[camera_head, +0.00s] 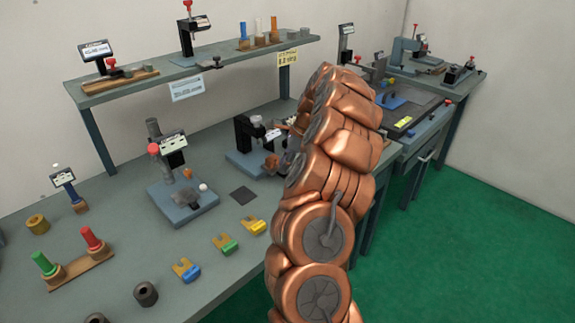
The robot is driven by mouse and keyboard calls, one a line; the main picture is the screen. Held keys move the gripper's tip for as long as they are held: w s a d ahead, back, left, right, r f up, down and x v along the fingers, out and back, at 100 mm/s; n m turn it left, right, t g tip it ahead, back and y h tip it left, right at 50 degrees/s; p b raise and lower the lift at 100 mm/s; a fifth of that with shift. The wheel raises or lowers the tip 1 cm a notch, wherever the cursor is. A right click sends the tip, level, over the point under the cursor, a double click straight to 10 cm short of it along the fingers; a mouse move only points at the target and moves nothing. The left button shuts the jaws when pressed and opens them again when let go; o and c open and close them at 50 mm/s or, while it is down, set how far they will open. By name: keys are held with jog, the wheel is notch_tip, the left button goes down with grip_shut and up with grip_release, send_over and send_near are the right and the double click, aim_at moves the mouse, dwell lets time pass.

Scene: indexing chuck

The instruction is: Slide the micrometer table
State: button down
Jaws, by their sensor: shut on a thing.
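A station with a blue base, a black upright and a white label (250,146) stands on the bench at the middle of the view. I take it for the micrometer table's station, though its label is too small to read. My gripper (284,158) is at its right side, shut on a small part of it. The fingertips and the gripped part are small and partly hidden by my copper arm, so the exact hold is unclear.
Another blue-based station (183,200) with a red knob stands to the left. Colored forked blocks (223,243) and a dark square pad (244,195) lie in front. A raised shelf (200,62) runs behind. A second bench (415,110) stands at the right, with green floor before it.

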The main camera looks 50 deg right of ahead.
jog(key=shift+w+d+p, duration=0.1)
jog(key=shift+w+p, duration=0.55)
jog(key=shift+w, duration=2.95)
jog(key=c, duration=1)
grip_release()
jog(key=shift+w, duration=0.15)
jog(key=shift+c, duration=0.2)
jog(key=shift+o, duration=0.3)
jog(key=v, duration=1.2)
